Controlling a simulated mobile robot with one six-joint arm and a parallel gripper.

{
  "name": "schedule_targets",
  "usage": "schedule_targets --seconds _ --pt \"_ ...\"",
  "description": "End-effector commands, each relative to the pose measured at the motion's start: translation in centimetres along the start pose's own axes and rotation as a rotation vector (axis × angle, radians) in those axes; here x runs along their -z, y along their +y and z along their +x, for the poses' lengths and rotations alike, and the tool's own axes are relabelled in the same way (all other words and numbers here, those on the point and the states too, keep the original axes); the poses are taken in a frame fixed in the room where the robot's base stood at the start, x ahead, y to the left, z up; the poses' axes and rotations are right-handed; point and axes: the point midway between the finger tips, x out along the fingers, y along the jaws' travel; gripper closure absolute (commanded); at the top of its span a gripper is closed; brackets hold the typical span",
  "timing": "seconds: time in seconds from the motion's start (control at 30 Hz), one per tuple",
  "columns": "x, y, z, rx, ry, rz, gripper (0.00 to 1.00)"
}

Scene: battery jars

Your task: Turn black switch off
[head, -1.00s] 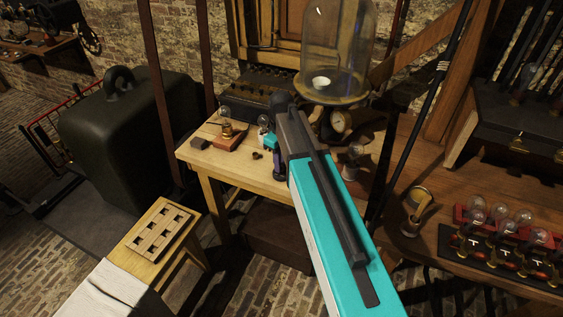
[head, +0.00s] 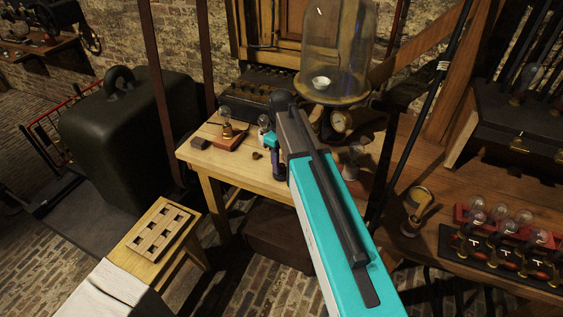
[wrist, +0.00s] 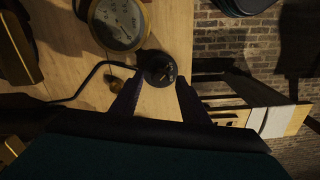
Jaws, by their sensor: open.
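A round black switch (wrist: 158,67) with a small yellowish mark on its top sits on the pale wooden tabletop in the wrist view. My gripper (wrist: 161,84) is open and empty, with one finger on either side just short of the switch. I cannot tell whether the fingertips touch it. In the head view my gripper (head: 272,143) is over the small wooden table (head: 233,176), partly behind my arm. I cannot pick out the switch for certain there.
A round brass-rimmed gauge (wrist: 120,22) stands close to the switch, with a dark cable (wrist: 84,84) beside it. A glass bell jar (head: 337,50) rises behind my arm. A bulb on a wooden base (head: 227,137) stands left of my gripper. Floor lies beyond the table edge.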

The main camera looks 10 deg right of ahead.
Motion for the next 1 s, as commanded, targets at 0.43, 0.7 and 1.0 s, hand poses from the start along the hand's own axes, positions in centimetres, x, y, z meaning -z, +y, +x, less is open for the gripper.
schedule_targets --seconds 0.43,0.7,1.0 --pt "0.1 0.1 -4.1 -0.002 0.002 0.000 0.59" --pt "0.0 0.1 -7.2 -0.001 0.001 0.000 0.59" --pt "0.0 0.1 -10.7 -0.001 0.001 0.000 0.59"
